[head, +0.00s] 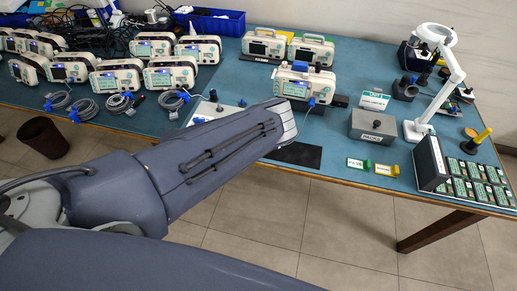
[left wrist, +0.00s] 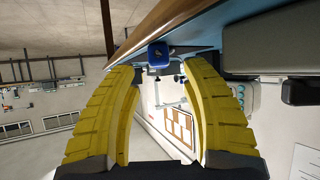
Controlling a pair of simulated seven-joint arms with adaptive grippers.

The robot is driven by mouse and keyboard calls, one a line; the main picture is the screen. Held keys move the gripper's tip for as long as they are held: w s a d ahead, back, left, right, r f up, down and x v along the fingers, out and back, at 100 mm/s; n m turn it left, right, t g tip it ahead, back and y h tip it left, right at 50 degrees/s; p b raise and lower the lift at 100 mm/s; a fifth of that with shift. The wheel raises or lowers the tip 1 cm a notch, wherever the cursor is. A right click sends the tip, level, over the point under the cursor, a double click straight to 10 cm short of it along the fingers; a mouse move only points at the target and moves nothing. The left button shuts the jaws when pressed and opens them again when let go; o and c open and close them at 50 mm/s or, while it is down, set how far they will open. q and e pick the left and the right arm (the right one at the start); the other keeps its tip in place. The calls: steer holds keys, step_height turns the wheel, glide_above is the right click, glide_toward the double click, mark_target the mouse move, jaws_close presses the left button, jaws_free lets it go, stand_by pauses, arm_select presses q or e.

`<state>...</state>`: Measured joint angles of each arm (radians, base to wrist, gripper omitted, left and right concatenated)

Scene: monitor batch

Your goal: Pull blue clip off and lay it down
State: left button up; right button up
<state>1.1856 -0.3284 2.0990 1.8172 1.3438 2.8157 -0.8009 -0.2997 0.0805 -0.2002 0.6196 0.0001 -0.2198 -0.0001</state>
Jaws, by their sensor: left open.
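In the left wrist view my left gripper (left wrist: 160,68) is open, with ribbed yellow fingers on both sides. A small blue clip-like piece (left wrist: 158,54) shows between the fingertips, with a gap on each side; neither finger appears to touch it. In the head view my left arm reaches to the front of a white monitor (head: 307,85) and hides its fingers. That monitor has a blue piece (head: 300,66) on top and a blue plug (head: 311,102) low on its front. I cannot tell which one the wrist view shows. My right gripper is not in view.
Other monitors (head: 171,73) with coiled cables stand at left, two more at the back. A grey box (head: 373,127), green tag (head: 354,163), yellow tag (head: 386,170) and white magnifier lamp (head: 417,130) stand at right. A black mat (head: 297,154) lies near the table's front edge.

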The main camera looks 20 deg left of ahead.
arm_select(q)
steer(key=v, duration=0.9)
stand_by(0.3)
